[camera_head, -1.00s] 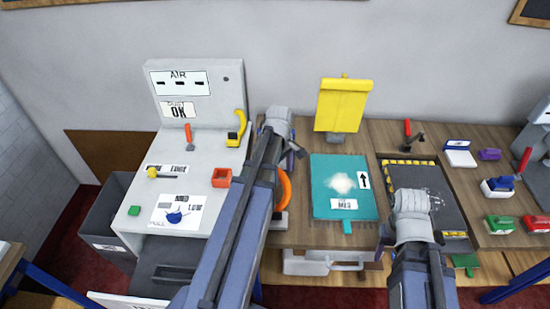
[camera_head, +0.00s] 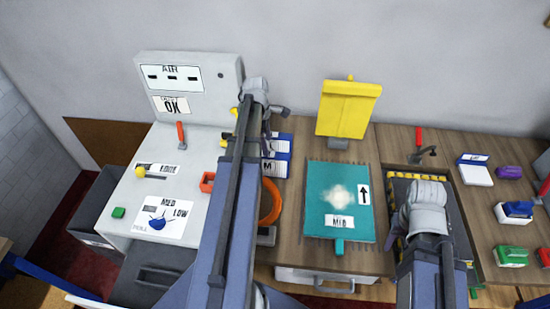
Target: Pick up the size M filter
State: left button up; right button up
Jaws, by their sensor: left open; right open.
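A blue and white item with an M on its white label (camera_head: 274,167) lies on the wooden bench just right of my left forearm, which hides its left part. It appears to be the size M filter. My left gripper (camera_head: 277,112) is open, above and behind it in the picture, and apart from it as far as I can tell. A teal panel (camera_head: 328,180) with a pale stain, an arrow and a small label lies flat to the right. My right gripper (camera_head: 428,195) is over the dark striped-edge tray (camera_head: 405,176); its fingertips are mostly hidden, and it holds nothing visible.
A yellow box-like piece (camera_head: 347,108) stands behind the teal panel. An orange ring (camera_head: 270,203) is partly behind my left forearm. A grey console (camera_head: 188,88) is at left. A red-handled lever (camera_head: 419,138) and small coloured blocks (camera_head: 512,254) are at right.

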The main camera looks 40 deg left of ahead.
aim_at(268, 165)
pick_arm(q)
jog(key=shift+s+f+b, duration=0.15)
jog(key=shift+f+b, duration=0.1)
jog(key=shift+b, duration=0.15)
jog(key=shift+w+d+f+b, duration=0.15)
jog(key=shift+w+f+b, duration=0.05)
jog(key=shift+f+b, duration=0.85)
notch_tip(268, 165, down, 5)
jog(key=b, duration=0.5)
jog(key=shift+d, duration=0.15)
grip_shut()
